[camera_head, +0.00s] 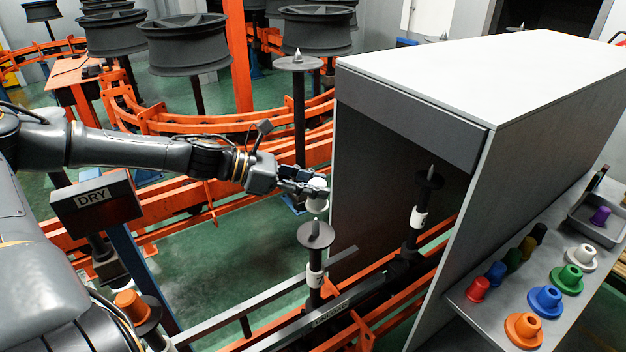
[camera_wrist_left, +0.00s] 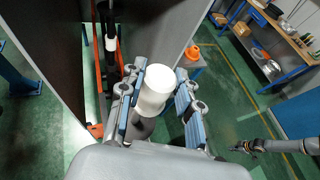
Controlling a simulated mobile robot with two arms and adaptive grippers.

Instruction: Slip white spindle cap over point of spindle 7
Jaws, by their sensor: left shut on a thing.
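My left gripper (camera_head: 308,187) is shut on the white spindle cap (camera_head: 316,203). In the left wrist view the cap (camera_wrist_left: 153,88) sits upright between the two fingers. Below it in the head view stands a spindle (camera_head: 315,238) with a dark round disc, a pale pointed tip and a white label band; its number is too small to read. The cap is above the tip and appears apart from it. A grey disc (camera_wrist_left: 141,129) shows partly under the cap in the wrist view. A dark gripper (camera_wrist_left: 245,148), apparently my right one, shows small at the wrist view's right edge.
A grey cabinet (camera_head: 408,113) stands close to the right of my left gripper, with another pointed spindle (camera_head: 428,187) in its opening. Coloured caps, including a white one (camera_head: 581,257), stand on the shelf at right. Orange rails (camera_head: 230,122) run behind my arm.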

